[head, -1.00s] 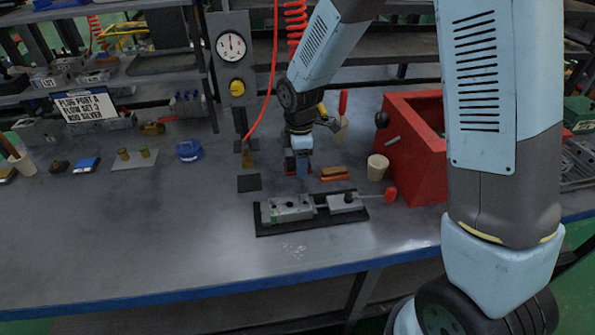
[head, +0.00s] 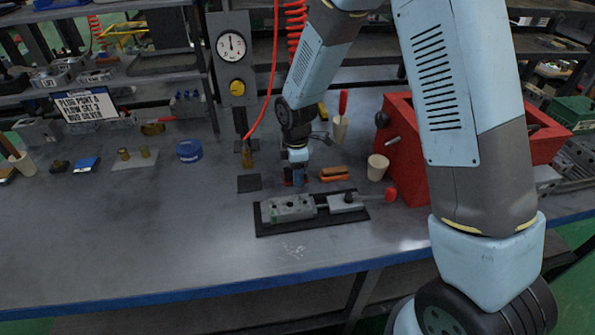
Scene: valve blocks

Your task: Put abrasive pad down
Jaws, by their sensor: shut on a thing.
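My gripper (head: 297,179) points down just behind the vise on the bench. It is shut on a small dark reddish thing (head: 288,182), which seems to be the abrasive pad. The pad is mostly hidden by the fingers, and I cannot tell whether it touches the bench. A flat dark square mat (head: 249,183) lies on the bench to the left of my gripper. An orange-brown brush or block (head: 334,174) lies just to the right.
The grey vise with a valve block (head: 290,208) sits on a black plate in front. A beige cup (head: 377,167) and a red bin (head: 408,150) stand to the right. A gauge panel (head: 232,60) with a red hose rises behind. The bench's left front is clear.

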